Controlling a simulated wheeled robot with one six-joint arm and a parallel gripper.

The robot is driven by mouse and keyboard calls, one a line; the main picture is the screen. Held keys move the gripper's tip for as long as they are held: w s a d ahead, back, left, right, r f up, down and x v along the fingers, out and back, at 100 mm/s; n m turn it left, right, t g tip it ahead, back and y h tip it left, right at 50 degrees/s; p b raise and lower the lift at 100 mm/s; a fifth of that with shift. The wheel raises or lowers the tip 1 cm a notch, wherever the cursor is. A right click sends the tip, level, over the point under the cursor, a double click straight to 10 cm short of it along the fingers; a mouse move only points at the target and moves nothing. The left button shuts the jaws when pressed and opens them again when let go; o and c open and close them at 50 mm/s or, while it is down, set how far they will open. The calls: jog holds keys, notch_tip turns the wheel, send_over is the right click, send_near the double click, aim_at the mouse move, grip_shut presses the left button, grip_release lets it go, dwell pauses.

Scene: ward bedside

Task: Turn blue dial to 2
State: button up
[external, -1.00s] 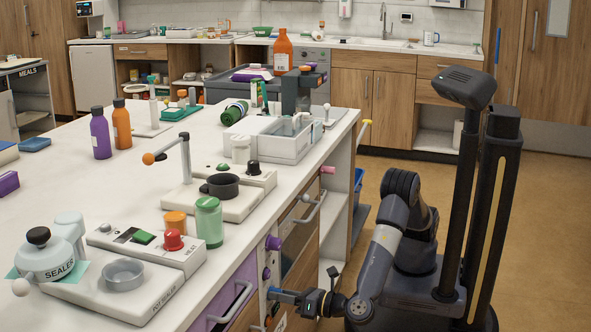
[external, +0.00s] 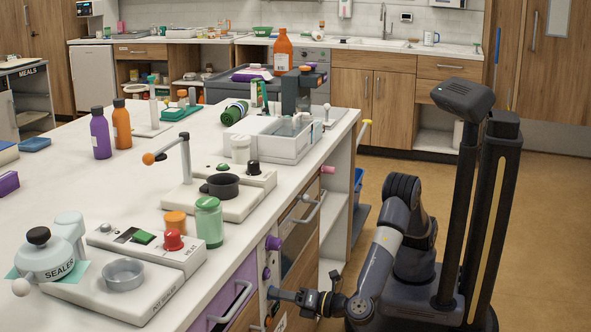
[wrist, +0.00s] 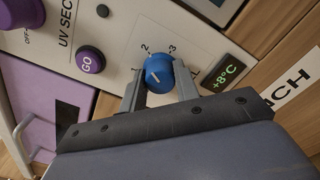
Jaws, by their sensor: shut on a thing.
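The blue dial (wrist: 158,73) is on a pale front panel, with the numbers 1, 2 and 3 printed around its upper left to upper right side. A short slanted white mark is on its face; its upper end looks to point to the left side, near 1 and 2, but I cannot tell exactly where. My gripper (wrist: 158,86) has a finger on each side of the dial and is shut on it. In the external view my gripper (external: 276,294) is at the cabinet front, and the dial is hidden there.
A green +8°C display (wrist: 222,72) is close on the right. A purple drawer (external: 240,279) with a bar handle is beside my gripper. Floor behind my base is clear.

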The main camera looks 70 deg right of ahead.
jog(key=o, duration=1)
jog(key=s+p, duration=0.3)
jog(key=s, duration=0.8)
jog(key=shift+w, duration=0.15)
